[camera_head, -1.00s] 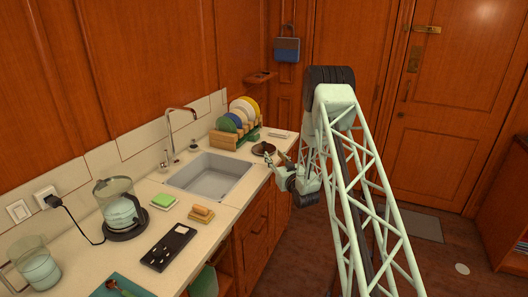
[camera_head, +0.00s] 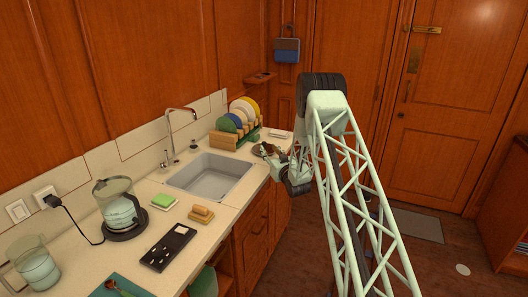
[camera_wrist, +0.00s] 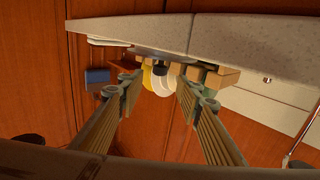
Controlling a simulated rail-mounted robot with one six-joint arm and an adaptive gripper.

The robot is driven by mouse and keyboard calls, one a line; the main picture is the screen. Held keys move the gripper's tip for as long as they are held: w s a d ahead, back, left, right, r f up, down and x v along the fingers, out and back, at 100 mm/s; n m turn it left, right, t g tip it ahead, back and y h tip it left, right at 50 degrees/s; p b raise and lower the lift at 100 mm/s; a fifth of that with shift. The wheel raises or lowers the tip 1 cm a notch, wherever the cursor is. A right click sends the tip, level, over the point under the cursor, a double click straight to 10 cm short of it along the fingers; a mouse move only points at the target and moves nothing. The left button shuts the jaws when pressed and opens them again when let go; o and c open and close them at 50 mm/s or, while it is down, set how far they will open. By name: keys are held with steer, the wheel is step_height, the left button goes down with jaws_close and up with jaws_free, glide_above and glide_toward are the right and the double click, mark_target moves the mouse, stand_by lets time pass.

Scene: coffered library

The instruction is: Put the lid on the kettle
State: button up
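The glass kettle (camera_head: 117,208) stands on its dark round base on the counter at left, corded to the wall outlet. Its top looks open. The dark round lid (camera_head: 263,149) lies on the counter past the sink, near the front edge, partly hidden by my gripper. My gripper (camera_head: 270,156) is at the lid. In the wrist view my gripper (camera_wrist: 156,88) has its two fingers wide apart, with the lid's dark knob (camera_wrist: 160,69) showing between and beyond them. I cannot see any contact.
A dish rack with plates (camera_head: 238,122) stands just behind the lid. The sink (camera_head: 212,177) and tall faucet (camera_head: 181,125) lie between lid and kettle. A green sponge (camera_head: 164,201), a brush (camera_head: 201,213), a black panel (camera_head: 168,247) and a glass pitcher (camera_head: 37,268) are on the counter.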

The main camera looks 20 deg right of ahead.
mark_target(265, 144)
steer(key=shift+w, duration=0.8)
steer(key=shift+w+d+b, duration=0.15)
steer(key=shift+w+b, duration=0.1)
steer(key=shift+w, duration=1.05)
steer(key=shift+w+d+b, duration=0.15)
steer(key=shift+w+b, duration=0.05)
steer(key=shift+w, duration=1.05)
steer(key=c, duration=0.9)
steer(key=shift+c, duration=0.2)
